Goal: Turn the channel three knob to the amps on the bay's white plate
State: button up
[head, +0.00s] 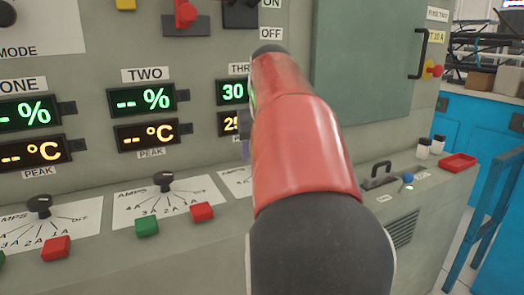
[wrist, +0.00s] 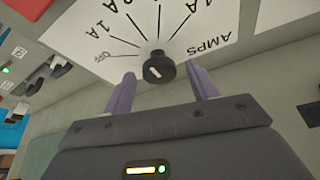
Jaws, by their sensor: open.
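In the wrist view a black knob (wrist: 158,67) with a short white mark sits on a white dial plate (wrist: 178,22) lettered OFF, 1A, 4A and AMPS, seen upside down. My gripper (wrist: 160,70) is open, its two purple fingers on either side of the knob, with gaps showing. I cannot tell which line the mark points to. In the head view my red arm hides the knob and most of the channel three dial plate (head: 236,181).
Channel two's knob (head: 164,181) and channel one's knob (head: 39,205) stand to the left, with red and green buttons nearby. A grey handle (head: 381,172), a blue-topped lever (head: 407,179) and a red tray (head: 458,163) are on the ledge to the right.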

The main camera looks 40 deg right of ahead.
jog(key=p+v, duration=0.1)
jog(key=v, duration=0.6)
jog(key=shift+s+r, duration=0.15)
jog(key=shift+r, duration=0.2)
